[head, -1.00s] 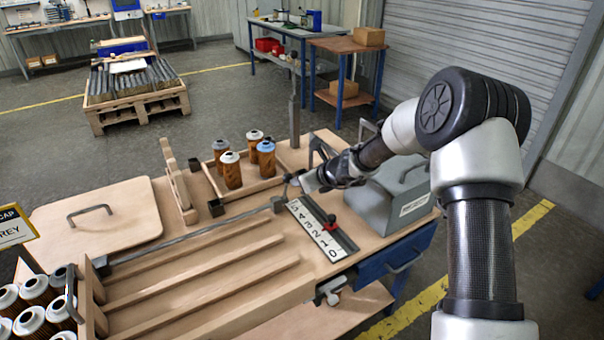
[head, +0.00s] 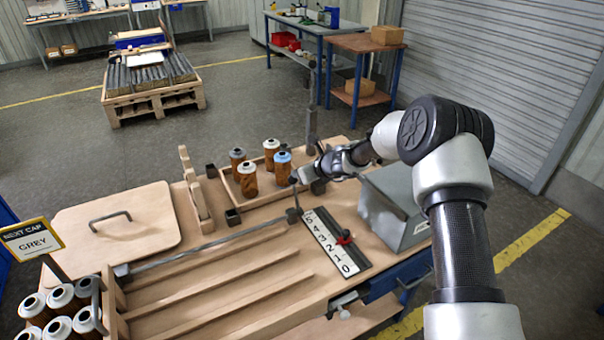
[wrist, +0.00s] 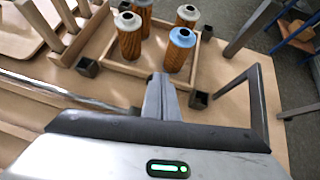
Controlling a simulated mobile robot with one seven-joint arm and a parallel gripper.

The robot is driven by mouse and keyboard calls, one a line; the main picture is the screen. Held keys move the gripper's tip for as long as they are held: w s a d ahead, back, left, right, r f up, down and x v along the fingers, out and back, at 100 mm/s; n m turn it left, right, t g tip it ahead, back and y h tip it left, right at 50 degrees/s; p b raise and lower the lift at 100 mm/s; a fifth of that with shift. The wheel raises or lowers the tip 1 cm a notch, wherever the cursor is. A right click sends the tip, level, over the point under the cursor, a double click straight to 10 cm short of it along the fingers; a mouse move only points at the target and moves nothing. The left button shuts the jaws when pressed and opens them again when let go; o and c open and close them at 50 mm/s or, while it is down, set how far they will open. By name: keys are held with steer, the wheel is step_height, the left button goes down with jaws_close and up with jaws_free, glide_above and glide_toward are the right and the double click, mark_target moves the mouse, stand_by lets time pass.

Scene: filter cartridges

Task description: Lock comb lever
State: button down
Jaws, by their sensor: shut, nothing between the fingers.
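A long grey metal rod (head: 215,242) runs along the back of the wooden channels to a dark block beside the number scale. A thin upright piece with a dark knob (head: 293,180) stands at that end; I cannot tell for sure whether this is the comb lever. A wooden comb-like piece (head: 194,190) stands upright to the left of the cartridge tray. My gripper (head: 301,177) is at the knob in the head view; contact cannot be told. In the wrist view my gripper (wrist: 160,80) is shut and empty, pointing toward the tray, with the rod (wrist: 60,95) at left.
A wooden tray (head: 227,188) holds several brown cartridges, one blue-capped (head: 283,166). A grey handled box (head: 390,210) stands at right. A sign (head: 32,242) reads NEXT CAP GREY.

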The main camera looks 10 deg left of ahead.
steer(key=shift+w+a, duration=0.4)
steer(key=shift+w, duration=0.1)
steer(key=shift+f, duration=0.1)
steer(key=shift+p, duration=0.3)
